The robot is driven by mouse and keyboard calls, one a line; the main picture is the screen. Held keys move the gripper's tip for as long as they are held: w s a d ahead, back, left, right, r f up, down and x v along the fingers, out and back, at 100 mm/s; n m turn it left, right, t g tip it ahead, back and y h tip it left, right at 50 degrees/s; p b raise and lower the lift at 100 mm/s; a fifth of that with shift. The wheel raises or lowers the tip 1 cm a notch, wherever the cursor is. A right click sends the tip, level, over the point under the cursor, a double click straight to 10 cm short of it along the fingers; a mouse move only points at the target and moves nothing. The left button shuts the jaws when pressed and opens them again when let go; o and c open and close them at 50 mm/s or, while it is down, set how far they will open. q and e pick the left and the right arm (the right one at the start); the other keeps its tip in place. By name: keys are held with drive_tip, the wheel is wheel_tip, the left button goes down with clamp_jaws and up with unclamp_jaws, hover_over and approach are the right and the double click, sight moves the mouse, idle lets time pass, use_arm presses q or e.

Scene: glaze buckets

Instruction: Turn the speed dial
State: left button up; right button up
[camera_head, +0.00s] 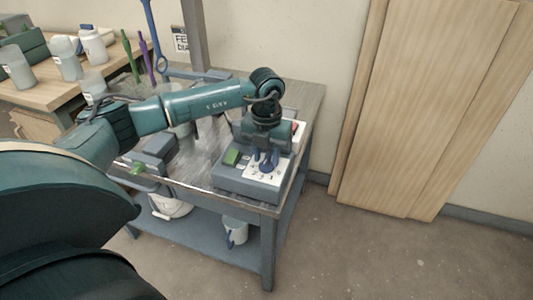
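The control box (232,181) is a grey-teal block with a pale sloped panel, near the right front corner of the metal-topped table. A green button (233,157) is on its left part, and a bit of red shows at its upper right. My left gripper (265,161) points down at the pale panel (253,176), its dark blue fingertips at or just above it. The speed dial cannot be made out clearly; the fingers cover that part of the panel. Whether they hold it cannot be told. My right gripper is not in view.
A dark device with a green knob (137,168) stands left of the box. A white bucket (170,206) and a white mug-like container (234,232) are on the lower shelf. Jars (65,58) stand on a wooden table at the back left. The floor at right is clear.

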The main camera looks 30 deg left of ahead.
sight(267, 159)
use_arm(q)
wheel_tip(267, 159, up, 13)
drive_tip(key=shift+p, duration=0.3)
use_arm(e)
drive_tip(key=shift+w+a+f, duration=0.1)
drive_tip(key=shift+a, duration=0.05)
use_arm(q)
drive_tip(key=shift+r, duration=0.1)
idle(0.4)
